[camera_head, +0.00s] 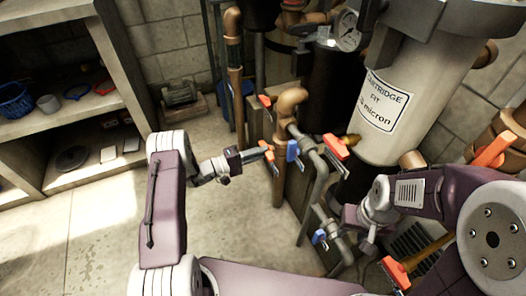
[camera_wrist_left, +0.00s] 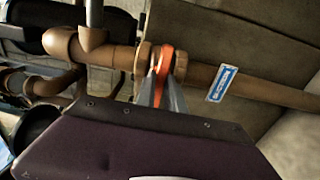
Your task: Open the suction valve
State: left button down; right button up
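An orange valve handle (camera_head: 268,152) sits on the vertical brown pipe in the middle of the head view. My left gripper (camera_head: 262,154) reaches it from the left. In the left wrist view the orange handle (camera_wrist_left: 165,60) stands edge-on between the two grey fingers of my left gripper (camera_wrist_left: 162,88), which appear closed against it. The brown pipe (camera_wrist_left: 200,75) runs across behind, with a blue label (camera_wrist_left: 222,83) to the right of the handle; its text is unreadable. My right gripper (camera_head: 368,238) hangs at lower right near the pipes; its fingers are too small to judge.
Other orange handles (camera_head: 336,146) and blue handles (camera_head: 292,150) crowd the pipework. A large cartridge filter (camera_head: 420,75) stands at right, with a pressure gauge (camera_head: 347,30) beside it. A shelf (camera_head: 60,120) with small items is at left. The floor (camera_head: 100,235) at lower left is clear.

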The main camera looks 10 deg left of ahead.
dwell(0.3)
jog(key=shift+r+p, duration=0.55)
jog(key=shift+r, duration=0.05)
jog(key=shift+r+p, duration=0.35)
jog(key=shift+p, duration=0.05)
pick_arm(q)
jog(key=n+p, duration=0.1)
jog(key=n, duration=1.7)
jog(key=shift+n, duration=0.3)
jog(key=c, duration=1.3)
grip_release()
pick_arm(e)
jog(key=shift+r, duration=0.55)
pick_arm(q)
jog(key=p+v, duration=0.1)
jog(key=v, duration=0.6)
pick_arm(e)
jog(key=shift+r, duration=0.45)
